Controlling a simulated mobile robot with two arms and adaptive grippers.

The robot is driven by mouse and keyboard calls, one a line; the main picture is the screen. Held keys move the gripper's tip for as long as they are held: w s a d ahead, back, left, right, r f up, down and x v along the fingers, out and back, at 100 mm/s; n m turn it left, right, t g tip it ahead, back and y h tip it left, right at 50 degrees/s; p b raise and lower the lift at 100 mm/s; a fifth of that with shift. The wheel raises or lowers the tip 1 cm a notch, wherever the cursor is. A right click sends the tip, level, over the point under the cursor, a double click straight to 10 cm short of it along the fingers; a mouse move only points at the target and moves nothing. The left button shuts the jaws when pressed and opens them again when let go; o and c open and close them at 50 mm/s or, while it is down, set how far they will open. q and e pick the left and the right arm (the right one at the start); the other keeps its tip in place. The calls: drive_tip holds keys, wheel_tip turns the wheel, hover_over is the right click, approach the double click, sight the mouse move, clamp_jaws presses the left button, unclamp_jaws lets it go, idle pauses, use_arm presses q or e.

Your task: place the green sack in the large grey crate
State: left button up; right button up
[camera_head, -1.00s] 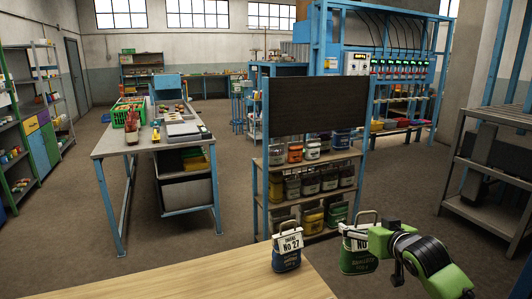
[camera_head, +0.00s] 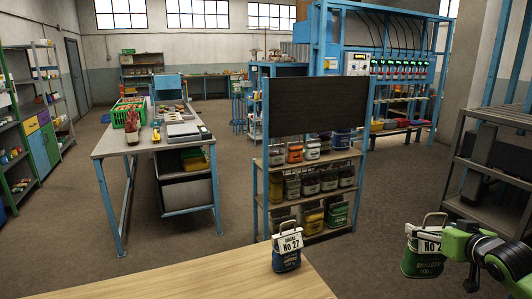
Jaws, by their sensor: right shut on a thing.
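The green sack (camera_head: 424,255) has a white top band with printing and a handle loop. My right gripper (camera_head: 446,243), green and black, is at its right side and shut on it. The sack hangs upright in the air, to the right of the wooden table and clear of it. The gripper's fingertips are partly hidden against the sack. I do not see the large grey crate in this view. My left gripper is not in view.
A dark blue sack (camera_head: 287,250) with a white band stands on the wooden table (camera_head: 200,284) near its right corner. A shelf rack (camera_head: 318,170) with several sacks stands behind. A grey metal rack (camera_head: 494,170) is at the right. Open floor (camera_head: 385,215) lies between the racks.

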sight(419, 262)
drive_tip(key=s+a+f+n+y, duration=0.1)
drive_tip(key=s+a+f+y, duration=0.1)
drive_tip(key=s+a, duration=0.1)
drive_tip(key=s+a+f+n+y, duration=0.2)
drive_tip(key=s+a+f, duration=0.1)
drive_tip(key=shift+a+f, duration=0.1)
drive_tip(key=shift+f, duration=0.05)
drive_tip(key=s+a+r+n+g+y, duration=0.1)
drive_tip(key=s+a+n+g+y, duration=0.4)
drive_tip(key=s+a, duration=1.5)
drive_tip(key=s+n+y, duration=0.1)
drive_tip(key=n+y, duration=0.1)
drive_tip(key=n, duration=0.1)
drive_tip(key=shift+s+r+y, duration=0.15)
drive_tip(key=shift+y, duration=0.25)
drive_tip(key=shift+n+g, duration=0.3)
drive_tip(key=shift+g, duration=0.1)
